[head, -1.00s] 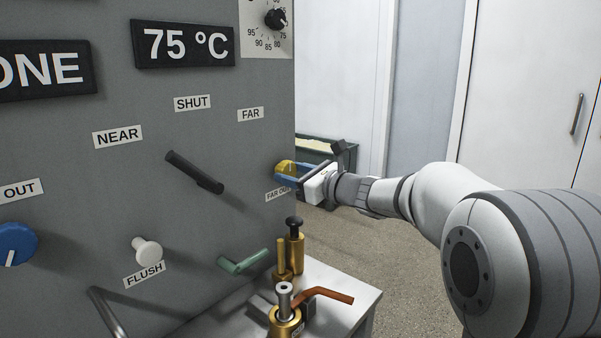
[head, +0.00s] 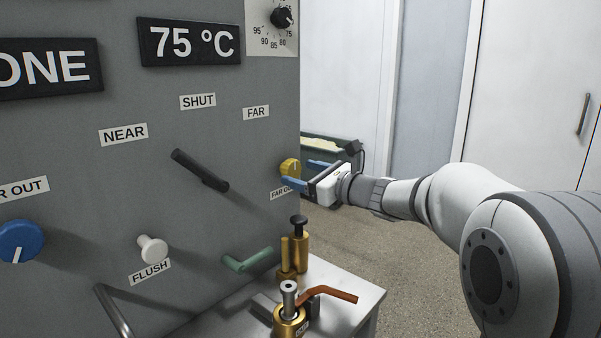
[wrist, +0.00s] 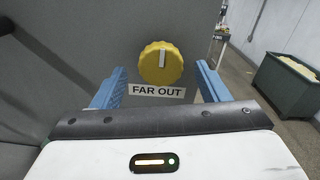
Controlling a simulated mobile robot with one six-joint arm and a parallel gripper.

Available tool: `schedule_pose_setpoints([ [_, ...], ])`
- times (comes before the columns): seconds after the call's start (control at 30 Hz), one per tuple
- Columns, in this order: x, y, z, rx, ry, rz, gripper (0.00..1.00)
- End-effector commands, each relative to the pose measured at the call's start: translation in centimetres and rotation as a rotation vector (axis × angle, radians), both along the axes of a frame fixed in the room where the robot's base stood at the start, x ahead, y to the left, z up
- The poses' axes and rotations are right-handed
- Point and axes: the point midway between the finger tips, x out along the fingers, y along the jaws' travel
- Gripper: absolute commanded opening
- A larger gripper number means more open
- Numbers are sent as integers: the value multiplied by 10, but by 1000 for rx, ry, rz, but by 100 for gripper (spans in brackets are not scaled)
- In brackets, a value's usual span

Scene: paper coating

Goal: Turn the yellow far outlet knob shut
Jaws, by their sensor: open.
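The yellow far outlet knob (head: 290,168) is on the right edge of the grey panel (head: 130,215) in the head view. In the wrist view the yellow knob (wrist: 161,63) has a ribbed rim and a white pointer line standing upright, above a FAR OUT label (wrist: 157,91). My gripper (head: 307,173) is open in front of the knob, its blue fingers apart. In the wrist view the gripper (wrist: 160,86) has one finger to each side of the knob's lower part, and nothing is between them. The fingers look apart from the knob.
A black lever (head: 200,171), a blue knob (head: 20,241), a white FLUSH knob (head: 152,249) and a green handle (head: 247,259) stick out from the panel. Brass fittings (head: 299,248) stand on a small table (head: 350,308) below. A green bin (wrist: 288,84) stands on the floor to the right.

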Motion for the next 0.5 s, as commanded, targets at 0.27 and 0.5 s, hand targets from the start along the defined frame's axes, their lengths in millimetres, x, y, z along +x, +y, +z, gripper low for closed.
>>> schedule_pose_setpoints([
  [0.27,-29,-37,1,0,-1,-2,68],
  [0.5,-37,-45,0,0,-1,1,68],
])
